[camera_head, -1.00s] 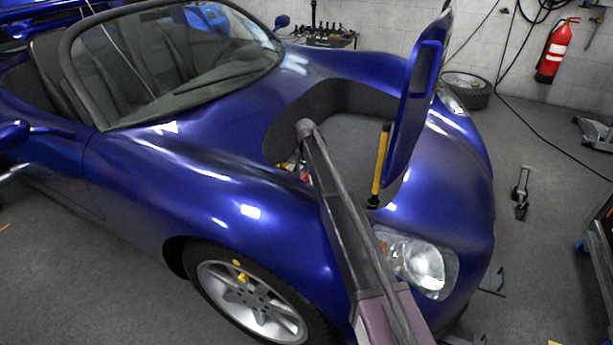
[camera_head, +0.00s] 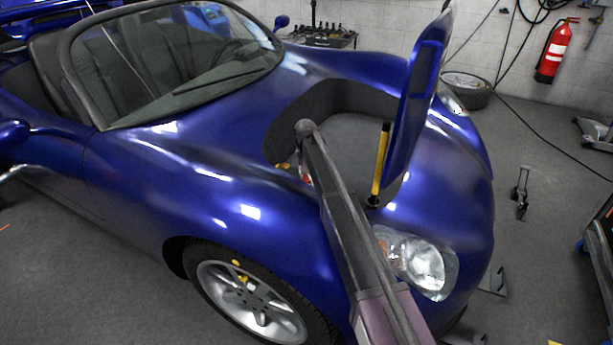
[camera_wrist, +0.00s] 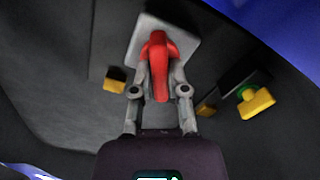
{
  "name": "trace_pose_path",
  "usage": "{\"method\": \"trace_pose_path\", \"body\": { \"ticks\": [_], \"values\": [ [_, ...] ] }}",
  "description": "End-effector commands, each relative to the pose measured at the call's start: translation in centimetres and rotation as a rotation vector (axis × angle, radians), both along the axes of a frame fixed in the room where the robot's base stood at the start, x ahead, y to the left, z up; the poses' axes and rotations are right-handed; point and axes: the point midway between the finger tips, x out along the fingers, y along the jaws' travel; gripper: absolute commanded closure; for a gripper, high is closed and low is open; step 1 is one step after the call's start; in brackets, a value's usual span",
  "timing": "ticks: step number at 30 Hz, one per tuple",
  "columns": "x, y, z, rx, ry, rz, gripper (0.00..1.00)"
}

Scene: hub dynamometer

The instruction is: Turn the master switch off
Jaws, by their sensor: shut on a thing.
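In the wrist view, the red master switch handle (camera_wrist: 158,62) stands on a light grey square plate (camera_wrist: 184,42) fixed to a dark surface. My gripper (camera_wrist: 158,80) is at the switch, with one finger on each side of the red handle, shut on it. In the head view, my arm reaches over the fender into the open front compartment of the blue car. A small bit of red shows beside the arm at the compartment edge (camera_head: 306,176). The fingertips are mostly hidden there.
A yellow block with a green part (camera_wrist: 256,102) sits right of the switch, and a smaller yellow block (camera_wrist: 114,86) sits left. The raised blue lid (camera_head: 416,100) and a yellow strut (camera_head: 381,160) stand right of my arm. A red fire extinguisher (camera_head: 552,52) hangs on the back wall.

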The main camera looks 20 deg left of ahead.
Motion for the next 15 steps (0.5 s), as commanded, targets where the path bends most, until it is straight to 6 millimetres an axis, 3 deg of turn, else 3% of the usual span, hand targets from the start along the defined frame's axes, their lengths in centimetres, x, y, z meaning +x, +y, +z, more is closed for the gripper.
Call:
{"method": "trace_pose_path", "body": {
  "ticks": [15],
  "values": [
    [-0.11, -0.07, -0.02, -0.002, 0.003, 0.492, 1.0]
  ]
}}
